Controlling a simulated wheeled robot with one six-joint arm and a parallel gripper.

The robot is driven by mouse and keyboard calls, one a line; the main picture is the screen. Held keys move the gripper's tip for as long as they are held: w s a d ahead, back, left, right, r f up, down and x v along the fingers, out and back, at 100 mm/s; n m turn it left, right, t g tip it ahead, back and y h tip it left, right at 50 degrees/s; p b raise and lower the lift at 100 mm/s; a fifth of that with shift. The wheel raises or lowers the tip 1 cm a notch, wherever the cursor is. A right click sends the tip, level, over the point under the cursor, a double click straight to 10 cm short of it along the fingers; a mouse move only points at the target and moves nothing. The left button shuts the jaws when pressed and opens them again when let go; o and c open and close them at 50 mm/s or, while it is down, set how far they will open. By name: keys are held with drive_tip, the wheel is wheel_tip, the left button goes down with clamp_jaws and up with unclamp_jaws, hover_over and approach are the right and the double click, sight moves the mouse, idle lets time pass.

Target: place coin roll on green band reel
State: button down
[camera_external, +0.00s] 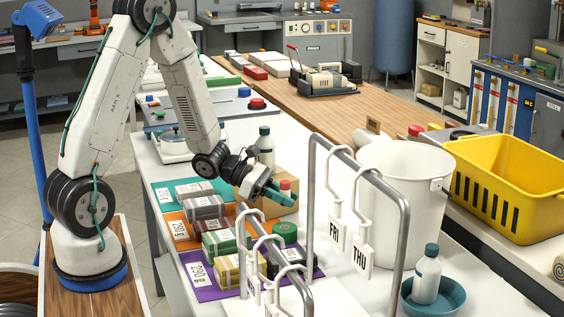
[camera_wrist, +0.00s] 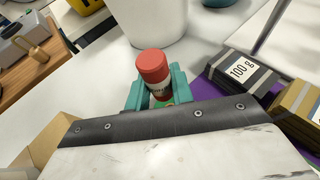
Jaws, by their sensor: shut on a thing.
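The coin roll (camera_wrist: 153,68) is a short upright cylinder with a red end and a pale printed band, seen in the wrist view between the teal fingers. My gripper (camera_wrist: 153,94) is shut on it. In the external view, its red end (camera_external: 285,184) shows at my gripper (camera_external: 274,192), above the table. The green band reel (camera_external: 285,232) lies on the table below and slightly right of my gripper, apart from the roll in the external view.
A cardboard box (camera_external: 280,204) is close behind my gripper. Banded bundles stand on teal, orange and purple mats (camera_external: 202,293). A metal rack (camera_external: 312,200) with day tags, a white bucket (camera_external: 402,200) and a teal bowl (camera_external: 408,297) stand right.

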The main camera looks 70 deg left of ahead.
sight(285, 227)
drive_tip(key=shift+f, duration=3.1)
drive_tip(key=shift+f, duration=0.15)
drive_tip(key=c, duration=1.2)
unclamp_jaws()
